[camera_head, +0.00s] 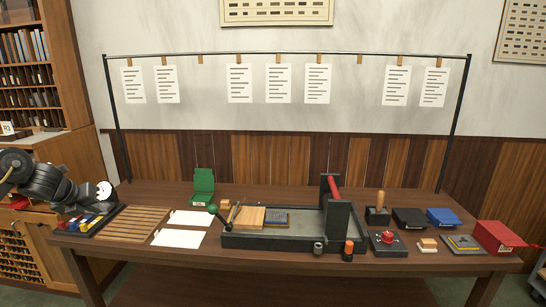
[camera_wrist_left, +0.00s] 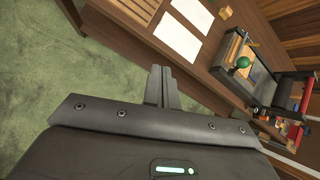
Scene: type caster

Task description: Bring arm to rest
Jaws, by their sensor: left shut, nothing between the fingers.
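My left arm comes in from the left edge in the head view, beside the table's (camera_head: 75,243) left end. In the left wrist view my left gripper (camera_wrist_left: 160,84) is shut and empty, its two fingers pressed together. The fingers show against the green floor (camera_wrist_left: 60,90) and the near edge of the tabletop. My right gripper and arm are not in either view.
A slatted wooden rack (camera_head: 125,224), white sheets (camera_head: 178,238), a green box (camera_head: 203,185) and a dark press tray (camera_head: 285,241) stand on the table. A red box (camera_head: 497,237) is at the right end. Papers hang from a rail (camera_head: 290,54) behind.

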